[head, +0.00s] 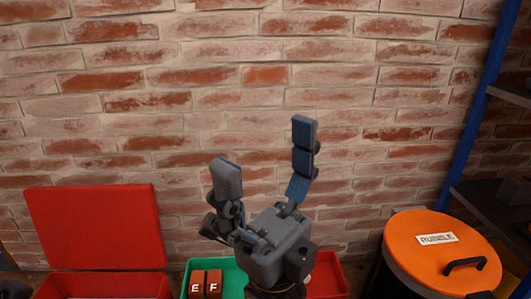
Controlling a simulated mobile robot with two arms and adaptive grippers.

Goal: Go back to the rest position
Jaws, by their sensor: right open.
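My right gripper (265,170) is in the middle of the head view, fingers pointing up toward the brick wall. Its two dark fingers are spread wide apart, and nothing is between them. The brick wall (340,65) fills the background, and the distance from the fingers to it is hard to judge. My left gripper does not show in this view.
A red box with a raised lid (95,228) stands at the lower left. A green tray (233,274) holds bricks marked E and F (205,284). A red tray (327,275) is beside it. An orange-lidded RUBBLE bin (430,258) and a blue-posted shelf (476,105) stand right.

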